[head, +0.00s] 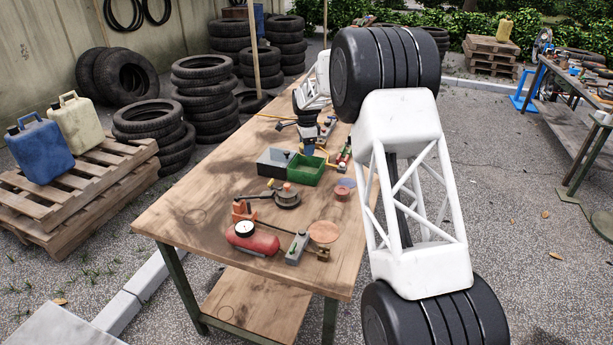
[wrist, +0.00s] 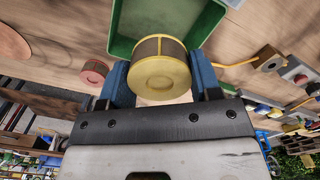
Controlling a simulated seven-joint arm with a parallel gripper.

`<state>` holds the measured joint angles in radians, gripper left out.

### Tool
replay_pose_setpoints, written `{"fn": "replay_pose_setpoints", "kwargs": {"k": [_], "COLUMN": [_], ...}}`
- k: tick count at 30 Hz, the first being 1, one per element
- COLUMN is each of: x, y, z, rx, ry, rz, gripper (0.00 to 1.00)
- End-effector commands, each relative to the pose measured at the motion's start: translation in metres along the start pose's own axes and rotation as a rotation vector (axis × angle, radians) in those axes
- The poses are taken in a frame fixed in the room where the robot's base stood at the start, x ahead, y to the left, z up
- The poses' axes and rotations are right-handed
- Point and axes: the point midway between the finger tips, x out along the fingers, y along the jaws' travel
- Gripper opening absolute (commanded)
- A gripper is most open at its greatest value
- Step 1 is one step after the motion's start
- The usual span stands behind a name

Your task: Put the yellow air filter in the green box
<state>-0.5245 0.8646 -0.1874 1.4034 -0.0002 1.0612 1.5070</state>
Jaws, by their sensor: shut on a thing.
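The yellow air filter (wrist: 158,78), a short cylinder with a brownish mesh band, is between the blue fingers of my gripper (wrist: 160,70) in the wrist view. My gripper is shut on it. The green box (wrist: 120,40) is open at the top and lies just beyond the filter, which overlaps its near side in the picture. In the head view the green box (head: 303,174) stands on the wooden bench, and my gripper (head: 308,151) is by its far edge. The filter cannot be made out there. The height of the filter over the box is hard to tell.
A dark grey box (head: 273,161) stands against the green box's left side. A red tank with a gauge (head: 252,239), an orange disc (head: 323,232) and a small reddish roll (head: 342,193) lie nearer on the bench (head: 180,215). Small parts and a yellow hose lie close to the box.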

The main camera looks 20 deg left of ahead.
Motion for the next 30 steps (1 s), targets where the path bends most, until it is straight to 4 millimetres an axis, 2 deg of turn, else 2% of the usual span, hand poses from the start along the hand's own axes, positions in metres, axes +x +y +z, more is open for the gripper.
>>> {"fn": "replay_pose_setpoints", "kwargs": {"k": [11,22,30], "x": [0.005,0.051,0.063], "y": [0.000,0.001,0.000], "z": [0.000,0.000,0.000], "rx": [0.000,0.000,0.000], "ry": [0.000,0.000,0.000], "rz": [0.001,0.002,0.000], "gripper": [0.35,0.35,0.35]}}
